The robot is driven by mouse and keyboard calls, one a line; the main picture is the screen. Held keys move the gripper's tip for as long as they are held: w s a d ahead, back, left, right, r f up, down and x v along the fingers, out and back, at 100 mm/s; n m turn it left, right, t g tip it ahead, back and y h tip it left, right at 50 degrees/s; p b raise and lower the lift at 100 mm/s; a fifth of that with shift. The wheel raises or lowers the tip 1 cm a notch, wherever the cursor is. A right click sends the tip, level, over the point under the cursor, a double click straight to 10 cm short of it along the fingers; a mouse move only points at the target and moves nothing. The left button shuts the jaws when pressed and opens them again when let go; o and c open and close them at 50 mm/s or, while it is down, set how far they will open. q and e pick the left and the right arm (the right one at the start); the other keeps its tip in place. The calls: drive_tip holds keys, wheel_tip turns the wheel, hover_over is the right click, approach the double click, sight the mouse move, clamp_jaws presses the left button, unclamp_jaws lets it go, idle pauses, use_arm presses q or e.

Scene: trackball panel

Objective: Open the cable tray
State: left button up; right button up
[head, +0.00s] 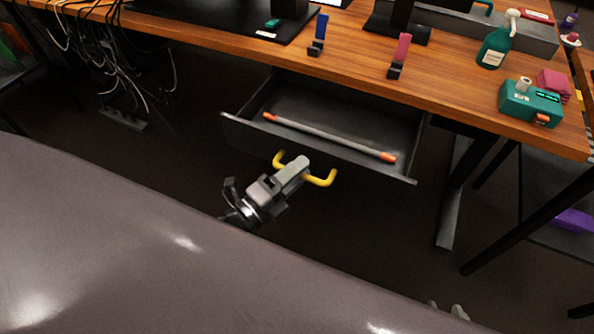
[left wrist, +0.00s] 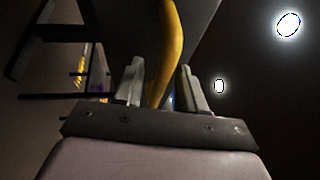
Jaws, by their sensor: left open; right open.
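The cable tray (head: 240,128) is a dark grey drawer under the desk and stands pulled out, its inside showing. A grey rod with orange ends (head: 330,136) lies in it. A yellow handle (head: 322,180) is on its front; the gripper hides the handle's middle. My left gripper (head: 300,165) is at the handle. In the left wrist view, the yellow handle (left wrist: 170,50) passes between the two open fingers; I cannot tell whether they touch it. My right gripper (head: 447,308) shows only as pale fingertips at the bottom edge, open and apart from the tray.
The wooden desk (head: 460,95) bears a green spray bottle (head: 494,47), a teal box (head: 530,103) and blue and red upright pieces. Cables (head: 105,65) hang at the left. A desk leg (head: 455,190) stands right of the tray. Floor in front of the tray is clear.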

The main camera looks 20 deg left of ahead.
use_arm(q)
drive_tip(key=v, duration=0.7)
idle(0.6)
drive_tip(key=s+d+f+n+g+y, duration=0.1)
drive_tip(key=s+f+n+g+y, duration=0.25)
drive_tip(key=n, duration=0.75)
drive_tip(key=s+f+n+g+y, duration=0.25)
drive_tip(key=s+n+g, duration=0.2)
drive_tip(key=n, duration=0.65)
wheel_tip(320, 180, up, 13)
drive_tip(key=a+p, duration=0.1)
drive_tip(key=p, duration=1.5)
drive_tip(key=shift+a+f+m, duration=0.25)
drive_tip(key=shift+m, duration=0.05)
